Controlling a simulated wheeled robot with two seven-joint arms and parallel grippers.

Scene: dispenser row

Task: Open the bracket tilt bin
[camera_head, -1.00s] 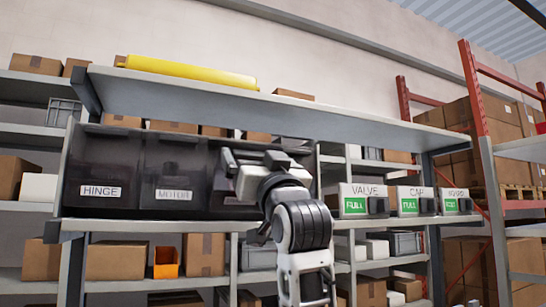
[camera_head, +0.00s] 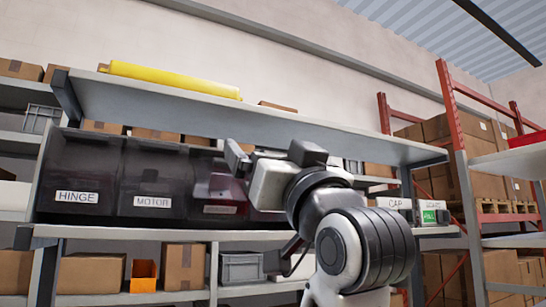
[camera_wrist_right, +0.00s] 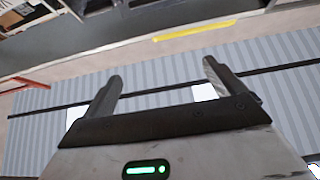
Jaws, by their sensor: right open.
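A row of dark, see-through tilt bins stands on the shelf in the head view. The left bin (camera_head: 85,165) is labelled HINGE and the one beside it (camera_head: 150,170) MOTOR. A third bin (camera_head: 218,211) shows a reddish interior and a label too blurred to read. No label reading "bracket" is legible. My right gripper (camera_head: 236,168) is in front of the third bin's upper part and hides some of it; contact cannot be told. In the wrist view the right gripper (camera_wrist_right: 163,75) has its fingers spread with nothing between. My left gripper is not in view.
A grey upper shelf (camera_head: 250,119) runs above the bins, with a yellow roll (camera_head: 170,80) on top. Small labelled dispensers, CAP (camera_head: 395,204) among them, stand to the right, partly behind my arm. An orange box (camera_head: 143,276) sits below.

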